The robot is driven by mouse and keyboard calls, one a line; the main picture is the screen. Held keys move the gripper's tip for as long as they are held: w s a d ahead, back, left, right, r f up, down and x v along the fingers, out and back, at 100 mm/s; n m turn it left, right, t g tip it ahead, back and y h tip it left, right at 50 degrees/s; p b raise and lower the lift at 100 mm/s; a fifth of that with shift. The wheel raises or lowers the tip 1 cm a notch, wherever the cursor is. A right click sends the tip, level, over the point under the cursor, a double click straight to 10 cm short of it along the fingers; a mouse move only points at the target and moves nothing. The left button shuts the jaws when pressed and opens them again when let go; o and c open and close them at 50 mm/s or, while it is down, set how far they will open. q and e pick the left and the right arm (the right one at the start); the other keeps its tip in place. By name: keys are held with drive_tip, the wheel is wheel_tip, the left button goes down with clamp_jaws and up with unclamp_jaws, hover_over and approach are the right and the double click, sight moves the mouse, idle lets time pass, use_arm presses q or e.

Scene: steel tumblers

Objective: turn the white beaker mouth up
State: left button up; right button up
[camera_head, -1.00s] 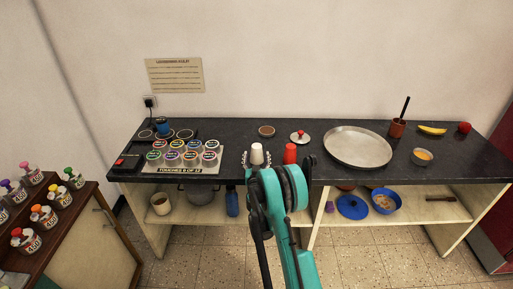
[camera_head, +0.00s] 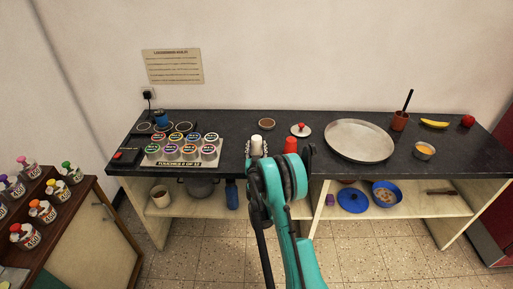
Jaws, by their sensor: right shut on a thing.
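The white beaker (camera_head: 256,143) stands on the dark counter near the front edge, left of the red beaker (camera_head: 290,146). Its narrower end seems to be up, which suggests mouth down; the mouth itself is not visible. My right gripper (camera_head: 256,149) has a finger on each side of the white beaker and is shut on it. My teal right arm hides the counter's front edge and part of the beaker's lower side. I cannot tell whether the beaker is clear of the counter. My left gripper is not in view.
The red beaker stands close to my right arm. A lid with a red knob (camera_head: 300,129) and a brown bowl (camera_head: 266,124) lie behind. A large round tray (camera_head: 359,153) is to the right. Several lidded jars on a panel (camera_head: 183,167) are to the left.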

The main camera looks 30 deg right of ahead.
drive_tip(key=r, duration=0.1)
drive_tip(key=r+p, duration=0.1)
drive_tip(key=r, duration=0.1)
drive_tip(key=r+p, duration=0.1)
drive_tip(key=shift+s+d+r, duration=0.15)
drive_tip(key=shift+d+r, duration=0.1)
drive_tip(key=s+d+r+p, duration=0.4)
drive_tip(key=s+d+r, duration=0.15)
drive_tip(key=d, duration=0.45)
wheel_tip(320, 180, up, 4)
drive_tip(key=n+t+y, duration=0.2)
drive_tip(key=n+y, duration=0.1)
drive_tip(key=y, duration=0.1)
hover_over(258, 140)
drive_tip(key=s+a, duration=0.5)
drive_tip(key=a, duration=0.4)
drive_tip(key=s+a+r+n+y, duration=0.1)
drive_tip(key=s+a+y, duration=0.1)
drive_tip(key=a, duration=0.7)
drive_tip(key=s+a+r+n+y, duration=0.2)
drive_tip(key=s+a+y, duration=0.1)
drive_tip(key=a, duration=0.7)
drive_tip(key=shift+s+t, duration=0.3)
drive_tip(key=shift+s, duration=0.05)
drive_tip(key=o, duration=0.5)
drive_tip(key=c, duration=0.9)
drive_tip(key=shift+o, duration=0.2)
drive_tip(key=shift+b, duration=0.4)
